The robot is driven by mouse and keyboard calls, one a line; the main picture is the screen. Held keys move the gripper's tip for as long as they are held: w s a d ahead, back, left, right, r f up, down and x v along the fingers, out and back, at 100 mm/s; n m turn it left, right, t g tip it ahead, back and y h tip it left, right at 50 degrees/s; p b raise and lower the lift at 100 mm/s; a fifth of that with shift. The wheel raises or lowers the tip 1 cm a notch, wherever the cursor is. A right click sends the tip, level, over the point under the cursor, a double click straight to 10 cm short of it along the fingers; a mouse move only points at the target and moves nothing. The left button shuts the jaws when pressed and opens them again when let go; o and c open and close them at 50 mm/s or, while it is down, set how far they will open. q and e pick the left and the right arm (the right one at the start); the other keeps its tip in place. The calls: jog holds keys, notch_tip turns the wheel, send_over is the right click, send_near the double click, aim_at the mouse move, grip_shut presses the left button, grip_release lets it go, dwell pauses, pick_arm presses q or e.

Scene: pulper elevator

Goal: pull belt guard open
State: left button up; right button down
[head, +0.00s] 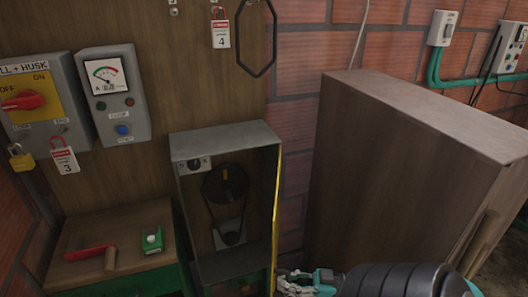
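The belt guard is a grey metal housing (225,142) below the wall board. Its front is open, and a black pulley and belt (225,185) show inside. A thin yellow panel (277,215), seen nearly edge-on, stands along the housing's right side and looks like the guard's door swung outward. My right gripper (290,283) is at the bottom of the picture, close to the panel's lower end on its right. Its fingertips are small and partly cut off, so whether they touch or hold the panel cannot be told. My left gripper is not in view.
A large brown wooden box (400,150) fills the right side, beside my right arm. A wooden ledge (120,235) at left bears a red-handled tool (92,252) and a green block (152,240). Switch boxes and a meter (112,90) hang upper left.

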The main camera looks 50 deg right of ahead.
jog(key=shift+d+v, duration=0.25)
jog(key=shift+v, duration=1.45)
jog(key=shift+w, duration=0.15)
jog(key=c, duration=2)
grip_release()
jog(key=o, duration=0.7)
jog(key=shift+c, duration=0.2)
jog(key=shift+a, duration=0.1)
